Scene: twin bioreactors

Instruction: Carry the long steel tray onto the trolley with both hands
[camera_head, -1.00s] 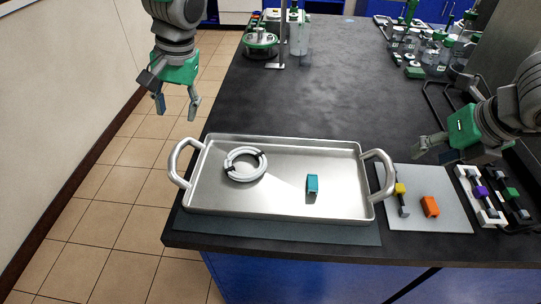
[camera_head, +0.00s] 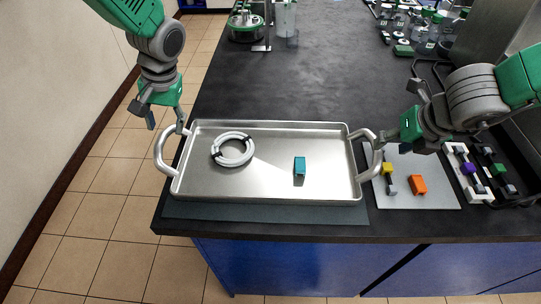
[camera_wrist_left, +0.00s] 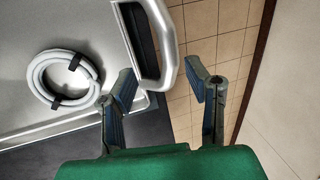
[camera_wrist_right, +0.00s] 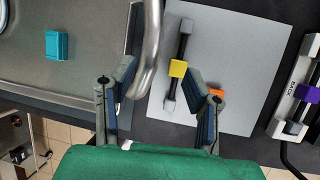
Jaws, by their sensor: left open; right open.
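The long steel tray (camera_head: 265,188) lies on a dark mat at the front edge of the black bench, with a loop handle at each end. It holds a white coiled tube (camera_head: 217,153) with black ties and a small teal block (camera_head: 299,166). My left gripper (camera_head: 165,122) is open above the left handle (camera_head: 160,155); in the left wrist view that handle (camera_wrist_left: 170,50) lies between the open fingers' line, ahead of them. My right gripper (camera_head: 388,139) is open beside the right handle (camera_head: 377,160); in the right wrist view the handle (camera_wrist_right: 152,45) is ahead of its fingers.
Right of the tray, a grey plate (camera_head: 430,193) carries a yellow-marked tool (camera_head: 387,169) and an orange block (camera_head: 418,184). White and black racks (camera_head: 466,173) stand beyond it. Glassware fills the back right. Tiled floor (camera_head: 110,230) is open on the left.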

